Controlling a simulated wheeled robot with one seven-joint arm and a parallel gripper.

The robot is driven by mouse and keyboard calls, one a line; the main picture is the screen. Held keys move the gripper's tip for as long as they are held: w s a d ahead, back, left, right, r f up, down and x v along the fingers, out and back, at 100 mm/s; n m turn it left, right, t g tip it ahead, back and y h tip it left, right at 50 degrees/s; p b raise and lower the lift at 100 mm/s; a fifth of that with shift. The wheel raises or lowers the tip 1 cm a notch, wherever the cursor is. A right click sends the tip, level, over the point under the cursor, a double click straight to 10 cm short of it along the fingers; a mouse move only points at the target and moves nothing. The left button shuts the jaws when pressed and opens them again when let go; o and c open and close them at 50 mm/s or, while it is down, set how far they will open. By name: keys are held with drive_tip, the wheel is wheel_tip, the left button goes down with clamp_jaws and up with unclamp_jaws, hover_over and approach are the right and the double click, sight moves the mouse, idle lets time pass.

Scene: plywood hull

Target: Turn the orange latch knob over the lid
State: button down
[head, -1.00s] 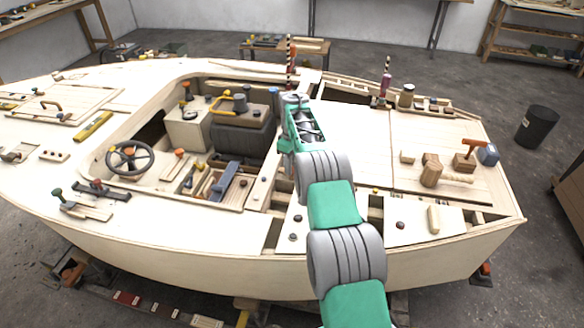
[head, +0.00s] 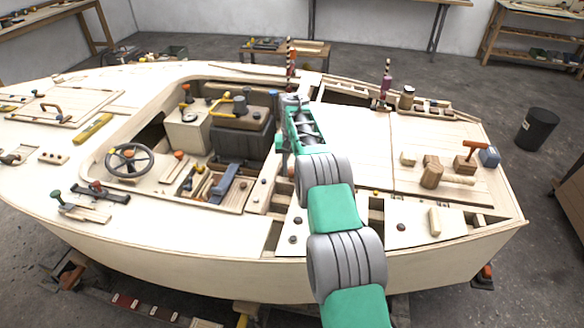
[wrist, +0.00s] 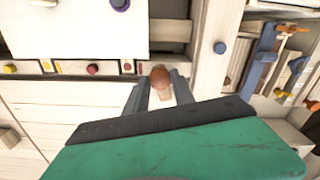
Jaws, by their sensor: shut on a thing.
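The orange-brown latch knob (wrist: 160,77) shows in the middle of the wrist view, with a short pale piece below it. My gripper (wrist: 159,88) has one grey finger on each side of the knob and is shut on it.
A pale strip with small yellow and red knobs (wrist: 92,68) runs left of my gripper. A blue knob (wrist: 220,47) stands at its right. In the head view, a dark engine box (head: 240,135) and a steering wheel (head: 130,160) are left of my arm; wooden blocks (head: 432,173) lie right.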

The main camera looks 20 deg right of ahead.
sight(292, 171)
drive_tip(key=shift+m, duration=1.4)
drive_tip(key=c, duration=1.1)
unclamp_jaws()
drive_tip(key=shift+o, duration=0.2)
wheel_tip(292, 171, up, 8)
drive_tip(key=shift+f+b, duration=0.1)
drive_tip(key=shift+b, duration=0.2)
